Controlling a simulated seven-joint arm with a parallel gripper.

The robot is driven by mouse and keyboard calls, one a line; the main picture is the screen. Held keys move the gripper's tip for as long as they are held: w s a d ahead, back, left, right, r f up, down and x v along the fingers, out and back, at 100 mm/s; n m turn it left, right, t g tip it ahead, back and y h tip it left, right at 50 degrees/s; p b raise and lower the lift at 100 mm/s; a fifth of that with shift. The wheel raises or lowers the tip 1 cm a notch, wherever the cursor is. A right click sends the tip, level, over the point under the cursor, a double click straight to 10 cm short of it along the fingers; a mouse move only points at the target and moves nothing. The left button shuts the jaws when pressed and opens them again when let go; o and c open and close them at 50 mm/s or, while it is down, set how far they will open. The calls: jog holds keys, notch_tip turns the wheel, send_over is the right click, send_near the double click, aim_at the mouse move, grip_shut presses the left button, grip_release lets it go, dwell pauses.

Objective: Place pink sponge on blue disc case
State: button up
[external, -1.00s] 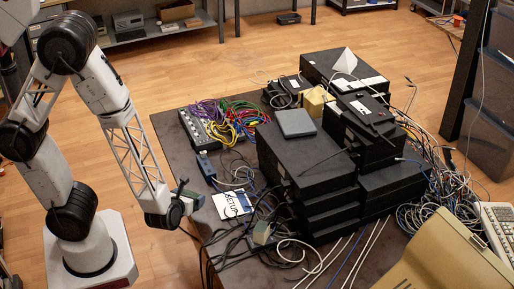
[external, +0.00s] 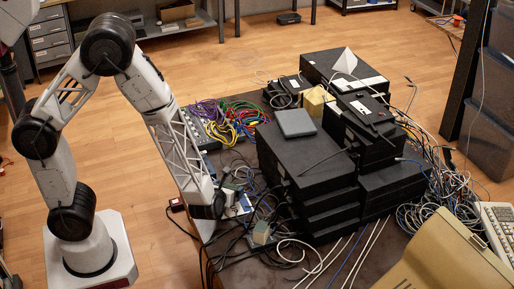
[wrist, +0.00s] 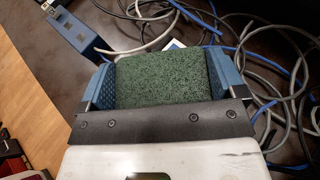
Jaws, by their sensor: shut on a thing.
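My gripper (wrist: 158,82) is shut on a green, speckled, sponge-like block (wrist: 160,70), held between its two blue fingers in the wrist view. In the external view my gripper (external: 231,191) is at the table's left part, beside the stack of black boxes. I see no pink sponge. The blue and white disc case (external: 244,206) is mostly hidden behind my gripper. A small white and blue piece, probably this case, shows just beyond the block in the wrist view (wrist: 175,44). I cannot tell whether the block touches it.
Black boxes (external: 305,165) are stacked to the right, with a grey flat case (external: 294,123) on top. Loose cables (wrist: 270,60) lie around the gripper. A blue adapter (wrist: 72,32) is at upper left in the wrist view. A beige block (external: 262,232) stands near the front.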

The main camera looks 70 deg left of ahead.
jog(key=shift+w+f, duration=0.1)
jog(key=shift+w, duration=0.55)
jog(key=shift+f, duration=1.75)
jog(key=shift+f, duration=0.1)
jog(key=o, duration=0.6)
